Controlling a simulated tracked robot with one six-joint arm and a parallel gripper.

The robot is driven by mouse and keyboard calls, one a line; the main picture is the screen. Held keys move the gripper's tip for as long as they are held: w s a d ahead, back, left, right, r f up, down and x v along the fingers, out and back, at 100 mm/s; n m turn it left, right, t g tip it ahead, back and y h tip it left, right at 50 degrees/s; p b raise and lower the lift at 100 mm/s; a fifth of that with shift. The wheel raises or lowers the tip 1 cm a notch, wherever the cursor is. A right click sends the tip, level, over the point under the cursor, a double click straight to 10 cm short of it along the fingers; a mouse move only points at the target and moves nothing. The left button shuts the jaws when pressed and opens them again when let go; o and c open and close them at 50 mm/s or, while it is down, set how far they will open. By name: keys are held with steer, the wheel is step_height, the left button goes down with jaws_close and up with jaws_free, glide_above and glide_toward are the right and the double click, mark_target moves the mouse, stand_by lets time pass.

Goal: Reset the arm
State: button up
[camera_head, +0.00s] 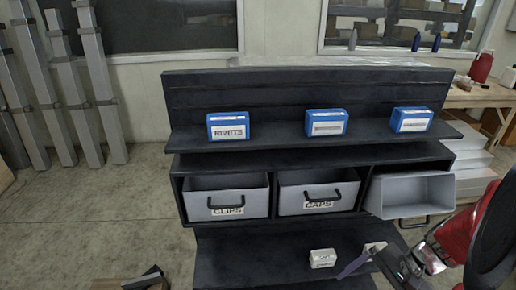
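My arm, red and black, enters at the lower right. My gripper (366,260) is in front of the lower shelf of the dark rack, with thin grey parts pointing left. A small white labelled box (322,258) sits on that shelf just left of my gripper, and a gap shows between them. Nothing is clearly seen held. The view is too small to tell whether the fingers are apart or closed.
The dark rack (300,80) carries three blue boxes on its upper shelf. Below are grey drawers marked CLIPS (228,197) and CAPS (316,193). A third drawer (410,194) sits tilted and pulled out near my arm. Metal profiles (65,85) lean at left; the left floor is mostly clear.

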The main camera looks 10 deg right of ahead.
steer(key=w+a+r+n+t+h, duration=0.3)
steer(key=a+r+n+t+h, duration=0.1)
steer(key=a+r+n, duration=0.9)
step_height(320, 180, up, 5)
steer(key=shift+a+f+h, duration=0.15)
steer(key=shift+a+h, duration=0.45)
steer(key=shift+a, duration=0.25)
stand_by(0.7)
